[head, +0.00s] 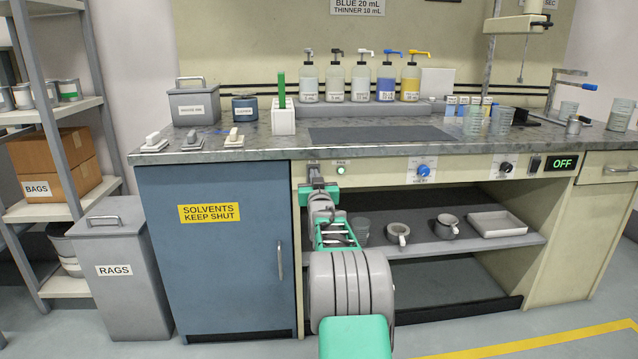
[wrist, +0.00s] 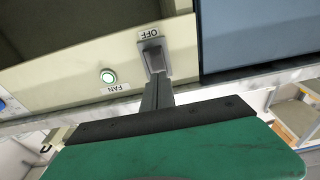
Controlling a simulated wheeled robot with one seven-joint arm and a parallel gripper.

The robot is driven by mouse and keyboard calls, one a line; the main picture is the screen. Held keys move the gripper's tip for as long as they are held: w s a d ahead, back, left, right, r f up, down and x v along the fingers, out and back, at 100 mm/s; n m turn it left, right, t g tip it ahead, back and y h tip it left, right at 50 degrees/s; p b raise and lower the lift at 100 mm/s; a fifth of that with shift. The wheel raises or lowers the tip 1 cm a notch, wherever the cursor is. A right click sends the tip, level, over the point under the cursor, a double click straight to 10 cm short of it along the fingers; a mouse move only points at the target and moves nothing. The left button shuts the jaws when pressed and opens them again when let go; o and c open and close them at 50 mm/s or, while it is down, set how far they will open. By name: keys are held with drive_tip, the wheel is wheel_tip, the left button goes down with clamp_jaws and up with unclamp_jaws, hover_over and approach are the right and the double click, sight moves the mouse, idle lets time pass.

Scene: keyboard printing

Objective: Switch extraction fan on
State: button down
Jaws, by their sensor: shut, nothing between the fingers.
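The fan switch (wrist: 153,55) is a grey rocker on the cream front panel, seen upside down in the wrist view, with an OFF label (wrist: 149,34) by it. Beside it are a FAN label (wrist: 115,88) and a round lamp (wrist: 107,76) that looks lit pale green. In the head view the lamp (head: 341,170) shows right of my gripper (head: 316,181), which largely hides the switch. My gripper is shut and empty; its fingers (wrist: 156,92) reach the switch's edge in the wrist view. I cannot tell whether they press it.
Right of the lamp on the panel are a blue knob (head: 423,169), a black knob (head: 506,168) and an OFF display (head: 562,163). The blue solvents cabinet (head: 215,255) stands left of my gripper. An open shelf (head: 470,243) with cups lies below right; the worktop edge (head: 400,150) runs above.

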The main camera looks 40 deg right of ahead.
drive_tip(key=s+a+r+p, duration=0.1)
drive_tip(key=s+a+r, duration=0.1)
drive_tip(key=s+a, duration=0.4)
drive_tip(key=s, duration=0.5)
drive_tip(key=shift+a+r+p, duration=0.15)
drive_tip(key=shift+a+p, duration=0.05)
drive_tip(key=shift+p, duration=0.15)
drive_tip(key=s+a+r+n+g+y+p, duration=0.15)
drive_tip(key=a+r+y+p, duration=0.3)
drive_tip(key=a+p, duration=0.55)
drive_tip(key=s+a+r+n+g+y+p, duration=0.1)
drive_tip(key=a+r+n+g+y+p, duration=0.3)
drive_tip(key=a+p, duration=0.65)
drive_tip(key=s+a+r+g+y+p, duration=0.1)
drive_tip(key=s+a+r+g+p, duration=0.1)
drive_tip(key=s+a+p, duration=0.5)
drive_tip(key=s+a+r+n+g+y+p, duration=0.1)
drive_tip(key=s+a+r+g+p, duration=0.2)
drive_tip(key=s+a, duration=0.8)
drive_tip(key=s+g+p, duration=0.2)
drive_tip(key=s+p, duration=0.1)
drive_tip(key=s, duration=0.2)
drive_tip(key=shift+s+a+r+p, duration=0.25)
drive_tip(key=shift+s+a+p, duration=0.05)
drive_tip(key=shift+s+p, duration=0.05)
drive_tip(key=shift+g, duration=0.25)
